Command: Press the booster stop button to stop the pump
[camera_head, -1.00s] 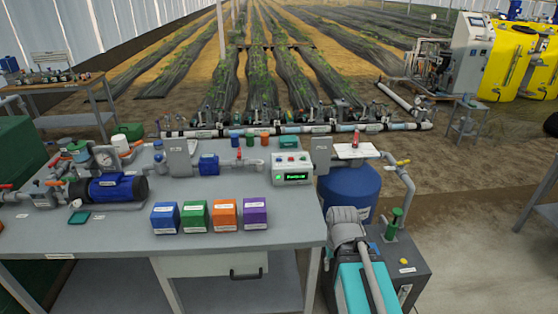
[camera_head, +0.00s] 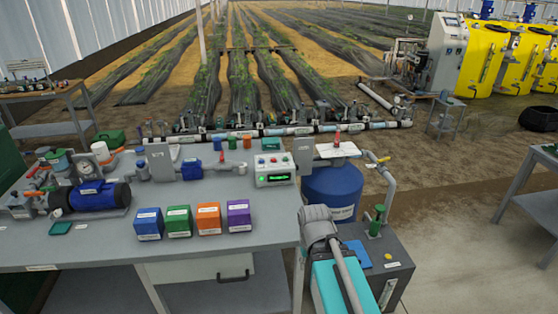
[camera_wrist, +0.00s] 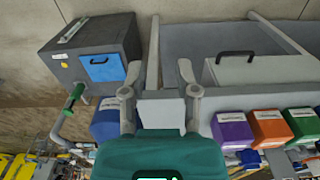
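A pale control box (camera_head: 274,170) with a lit green display stands at the back right of the grey bench. A blue motor pump (camera_head: 95,196) lies at the bench's left.
Blue, green, orange and purple blocks (camera_head: 238,214) line the bench front. A blue tank (camera_head: 332,192) stands right of the bench, behind a dark grey box (camera_head: 392,258) with a blue panel. Pipes (camera_head: 391,182) rise beside the tank. Open floor (camera_head: 450,235) lies farther right.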

